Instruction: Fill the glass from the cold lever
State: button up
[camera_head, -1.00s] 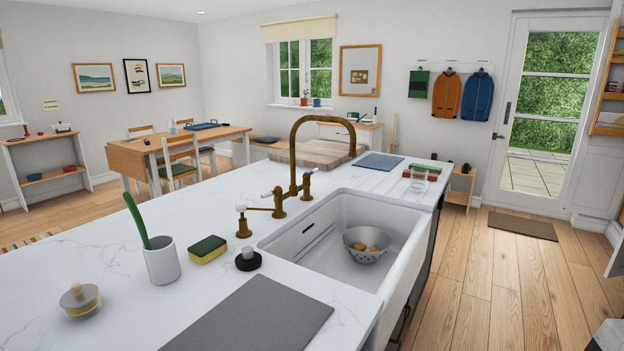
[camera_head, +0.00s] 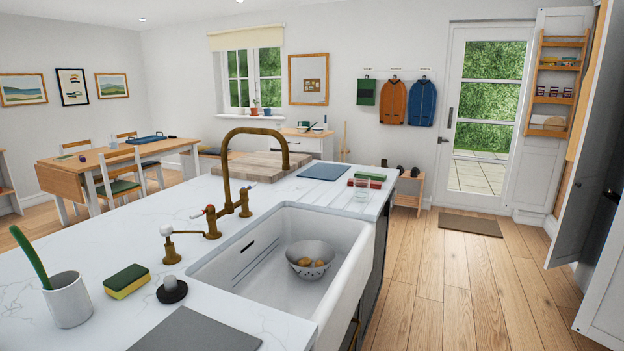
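A brass bridge tap (camera_head: 228,185) stands behind the white sink (camera_head: 265,283), its spout arching over the basin. Small lever handles (camera_head: 199,213) show at its base; I cannot tell which is cold. My gripper is out of view.
A metal colander (camera_head: 310,258) with round brownish items sits in the sink. A sponge (camera_head: 126,281), a white pot (camera_head: 68,299) and a black-based stopper (camera_head: 172,290) stand on the near worktop (camera_head: 110,240). The wooden floor (camera_head: 465,290) right of the island is clear.

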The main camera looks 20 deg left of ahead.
aim_at(243, 191)
jog(key=z, duration=0.55)
jog(key=i, duration=2.85)
jog(key=u, duration=1.55)
jog(key=i, duration=0.85)
jog(key=u, duration=0.7)
